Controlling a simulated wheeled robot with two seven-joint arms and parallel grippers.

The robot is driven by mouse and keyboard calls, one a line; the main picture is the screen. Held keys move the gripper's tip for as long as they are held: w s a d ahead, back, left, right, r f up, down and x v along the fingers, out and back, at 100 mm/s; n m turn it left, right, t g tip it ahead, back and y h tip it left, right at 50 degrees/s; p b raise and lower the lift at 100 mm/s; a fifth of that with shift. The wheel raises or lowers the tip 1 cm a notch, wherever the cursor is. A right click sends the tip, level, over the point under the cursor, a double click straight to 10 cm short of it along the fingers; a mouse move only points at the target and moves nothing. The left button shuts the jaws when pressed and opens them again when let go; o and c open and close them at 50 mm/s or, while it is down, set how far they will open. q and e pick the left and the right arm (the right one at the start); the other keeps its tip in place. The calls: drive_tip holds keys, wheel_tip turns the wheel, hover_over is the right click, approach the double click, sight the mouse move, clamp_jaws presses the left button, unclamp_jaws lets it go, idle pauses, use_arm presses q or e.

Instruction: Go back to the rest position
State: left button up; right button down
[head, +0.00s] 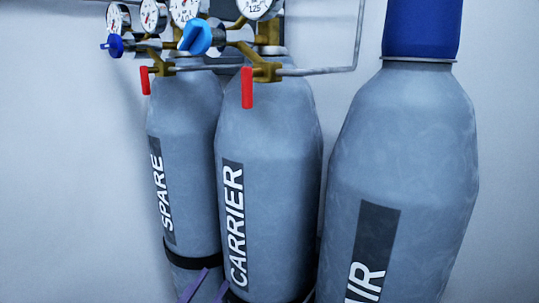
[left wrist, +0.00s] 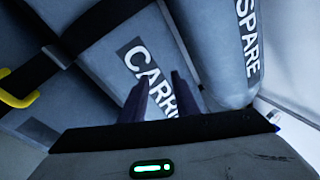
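My left gripper (head: 215,279) shows only as two purple finger ends at the bottom edge of the head view, in front of the lower part of the SPARE and CARRIER cylinders. In the left wrist view its two dark fingers (left wrist: 159,84) stand apart with nothing between them. They point toward the CARRIER label, which is partly hidden behind them. My right gripper is in neither view.
Grey gas cylinders marked SPARE (head: 185,110), CARRIER (head: 270,140) and one ending in "IR" (head: 420,140) stand against a pale wall. Above are gauges (head: 185,10), blue knobs (head: 196,37) and red levers (head: 247,88). A black strap (left wrist: 110,22) crosses the cylinders. Bare wall is at left.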

use_arm(q)
drive_tip(key=s+a+f+n+g+y, duration=0.1)
drive_tip(key=s+f+n+g, duration=0.1)
drive_tip(key=s+f, duration=0.5)
drive_tip(key=s+a+f+n+g+y, duration=0.1)
drive_tip(key=s+f+g, duration=0.3)
drive_tip(key=s+f, duration=0.4)
drive_tip(key=s+a+f+n+g+y+p, duration=0.1)
drive_tip(key=s+a+f+n+g+y, duration=0.1)
drive_tip(key=s+f, duration=0.5)
wheel_tip(320, 180, down, 7)
drive_tip(key=shift+s+r+n+g, duration=0.15)
drive_tip(key=shift+s+n+g, duration=0.05)
drive_tip(key=shift+n+g, duration=0.6)
